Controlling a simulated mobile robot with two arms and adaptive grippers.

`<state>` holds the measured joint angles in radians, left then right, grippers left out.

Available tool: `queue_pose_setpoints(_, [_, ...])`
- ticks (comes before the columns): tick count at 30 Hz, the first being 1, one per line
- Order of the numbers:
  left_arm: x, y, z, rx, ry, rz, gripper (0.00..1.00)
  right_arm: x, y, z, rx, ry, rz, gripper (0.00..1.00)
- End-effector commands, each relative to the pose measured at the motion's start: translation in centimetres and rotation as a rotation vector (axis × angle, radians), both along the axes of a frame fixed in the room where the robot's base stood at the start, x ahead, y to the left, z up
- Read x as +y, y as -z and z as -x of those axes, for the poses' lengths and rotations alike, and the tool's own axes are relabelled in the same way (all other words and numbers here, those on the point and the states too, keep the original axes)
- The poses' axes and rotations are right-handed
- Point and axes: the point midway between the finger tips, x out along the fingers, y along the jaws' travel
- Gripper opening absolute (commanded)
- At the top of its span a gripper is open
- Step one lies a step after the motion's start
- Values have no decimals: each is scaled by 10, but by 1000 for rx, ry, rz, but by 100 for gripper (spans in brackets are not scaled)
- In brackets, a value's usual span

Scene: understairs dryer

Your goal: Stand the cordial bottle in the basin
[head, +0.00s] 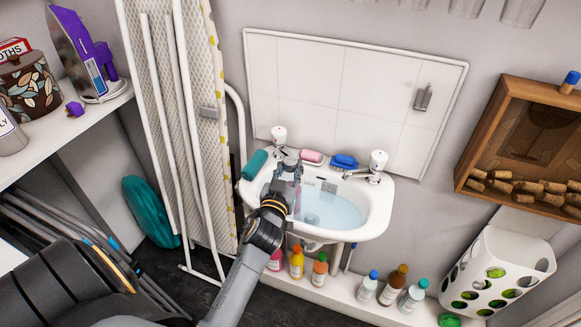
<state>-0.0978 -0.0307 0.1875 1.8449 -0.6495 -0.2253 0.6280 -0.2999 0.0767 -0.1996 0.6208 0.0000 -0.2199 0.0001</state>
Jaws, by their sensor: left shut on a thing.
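The white basin (381,213) is fixed to the wall and has pale blue water in it. My left gripper (287,172) is over the left part of the basin, its arm coming up from below. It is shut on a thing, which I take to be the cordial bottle. The gripper and wrist hide most of that thing, so I cannot tell how it is tilted or whether it touches the basin floor. My right gripper is not in view.
Several bottles (388,288) stand on the ledge below. An ironing board (215,120) leans at the left; a wooden cork box (490,140) hangs at the right.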

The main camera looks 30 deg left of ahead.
Motion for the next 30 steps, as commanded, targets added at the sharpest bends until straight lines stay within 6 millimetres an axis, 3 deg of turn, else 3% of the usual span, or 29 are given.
queue_pose_setpoints(9, [0, 4, -1, -7, 1, -1, 0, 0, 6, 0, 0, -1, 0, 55])
queue_pose_setpoints(10, [0, 4, -1, -7, 1, -1, 29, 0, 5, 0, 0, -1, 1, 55])
queue_pose_setpoints(14, [0, 3, -1, -5, 1, -1, 56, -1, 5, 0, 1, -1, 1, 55])
queue_pose_setpoints(24, [-1, 8, 3, 4, -1, 3, 56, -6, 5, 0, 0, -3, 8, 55])
queue_pose_setpoints(30, [-9, 7, 28, 2, -1, 3, 56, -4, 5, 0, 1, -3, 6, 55])
